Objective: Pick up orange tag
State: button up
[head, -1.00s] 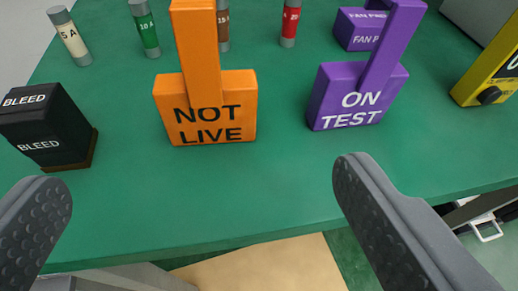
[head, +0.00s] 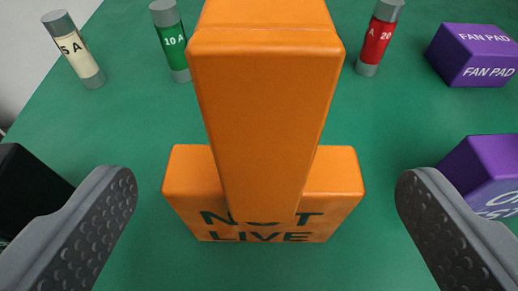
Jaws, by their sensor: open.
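The orange tag (head: 265,110) stands upright on the green table, with a wide base marked "NOT LIVE" and a tall upright post rising towards the camera. It is in the middle of the head view. My gripper (head: 265,205) is open, with one dark grey finger to the left of the tag and one to the right. Clear gaps show between both fingers and the tag, and neither finger touches it.
A black block (head: 28,190) lies just left of the left finger, and a purple tag (head: 488,175) is close to the right finger. Behind are a cream fuse (head: 73,50), a green fuse (head: 171,42), a red fuse (head: 378,38) and a purple block (head: 475,55). Green table (head: 120,120) shows between them.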

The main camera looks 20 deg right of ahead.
aim_at(255, 220)
jog(key=x, duration=0.4)
jog(key=shift+a+f+b, duration=0.15)
jog(key=shift+f+b, duration=0.05)
jog(key=shift+b, duration=0.1)
jog(key=shift+f, duration=0.1)
jog(key=c, duration=1.1)
jog(key=shift+o, duration=0.2)
jog(key=shift+a, duration=0.1)
